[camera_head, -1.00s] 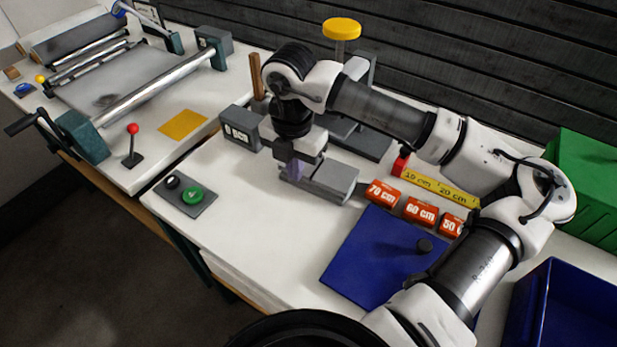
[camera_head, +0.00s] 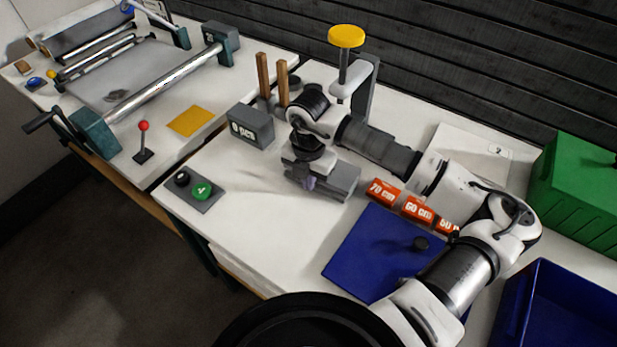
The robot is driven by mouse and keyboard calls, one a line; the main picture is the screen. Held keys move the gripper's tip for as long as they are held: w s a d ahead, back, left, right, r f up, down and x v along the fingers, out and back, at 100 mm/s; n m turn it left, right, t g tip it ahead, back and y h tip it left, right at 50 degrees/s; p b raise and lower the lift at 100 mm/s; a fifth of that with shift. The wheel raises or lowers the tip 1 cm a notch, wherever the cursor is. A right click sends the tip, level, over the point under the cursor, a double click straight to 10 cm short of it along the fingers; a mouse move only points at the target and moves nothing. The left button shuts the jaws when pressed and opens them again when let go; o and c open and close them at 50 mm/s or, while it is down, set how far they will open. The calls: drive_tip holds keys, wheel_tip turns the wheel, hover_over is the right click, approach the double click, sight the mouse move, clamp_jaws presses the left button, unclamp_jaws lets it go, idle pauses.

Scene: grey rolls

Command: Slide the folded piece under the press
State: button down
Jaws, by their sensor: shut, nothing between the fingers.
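The press has a yellow round knob (camera_head: 346,37) on a shaft beside a grey upright (camera_head: 368,85). My arm hides its lower part. My gripper (camera_head: 309,178) points down at the near left side of a grey block (camera_head: 337,181) in front of the press. It is shut, with nothing seen held between its fingers. A small purple patch (camera_head: 309,184) shows at the fingertips; I cannot tell whether it is the folded piece or part of the gripper. No folded piece shows clearly elsewhere.
A "0 pcs" counter (camera_head: 250,127) and two wooden posts (camera_head: 264,75) stand left of the press. A button box (camera_head: 193,188) is front left.

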drive_tip(key=shift+w+d+f+b, duration=0.1)
drive_tip(key=shift+w+d+b, duration=0.15)
drive_tip(key=shift+w+b, duration=0.25)
drive_tip(key=shift+w+d+f+b, duration=0.1)
drive_tip(key=shift+w+d+b, duration=0.15)
drive_tip(key=shift+w+b, duration=0.25)
drive_tip(key=shift+w+d+r, duration=0.15)
drive_tip(key=shift+w+r, duration=0.05)
drive_tip(key=shift+w, duration=0.05)
drive_tip(key=shift+s+b, duration=0.1)
drive_tip(key=shift+b, duration=0.2)
